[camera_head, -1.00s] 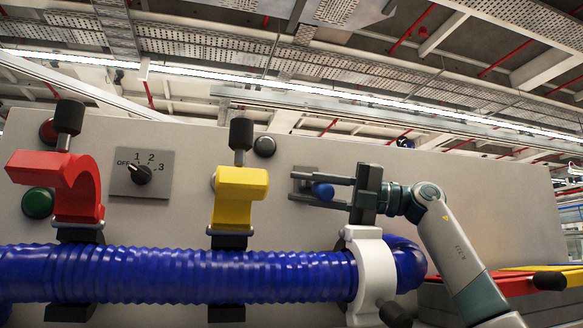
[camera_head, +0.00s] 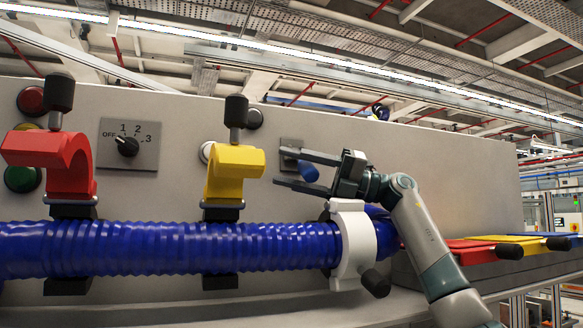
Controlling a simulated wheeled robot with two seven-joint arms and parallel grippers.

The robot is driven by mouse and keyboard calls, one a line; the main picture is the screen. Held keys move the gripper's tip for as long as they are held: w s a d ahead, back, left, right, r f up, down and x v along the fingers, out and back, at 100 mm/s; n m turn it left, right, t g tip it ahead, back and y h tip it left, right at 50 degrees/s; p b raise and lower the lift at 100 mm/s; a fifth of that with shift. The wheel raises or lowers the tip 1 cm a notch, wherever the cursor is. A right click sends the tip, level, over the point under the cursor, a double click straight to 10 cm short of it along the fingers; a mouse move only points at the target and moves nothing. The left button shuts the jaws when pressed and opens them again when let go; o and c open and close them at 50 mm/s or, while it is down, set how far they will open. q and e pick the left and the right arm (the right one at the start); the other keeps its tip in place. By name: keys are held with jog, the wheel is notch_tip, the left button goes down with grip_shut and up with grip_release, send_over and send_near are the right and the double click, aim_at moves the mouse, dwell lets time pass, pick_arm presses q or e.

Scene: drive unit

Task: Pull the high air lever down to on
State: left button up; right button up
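The air lever shows as a blue rounded handle (camera_head: 308,171) in front of a small grey plate (camera_head: 292,145) on the light grey panel. It points outward and somewhat downward from the plate. My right gripper (camera_head: 277,167) reaches in from the right with its fingers apart, one above the handle and one below it. The handle lies between the fingers in the picture; contact cannot be told. The fingers hide part of the handle and plate. My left gripper is not in view.
A rotary switch (camera_head: 128,146) and round buttons sit on the panel's left.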

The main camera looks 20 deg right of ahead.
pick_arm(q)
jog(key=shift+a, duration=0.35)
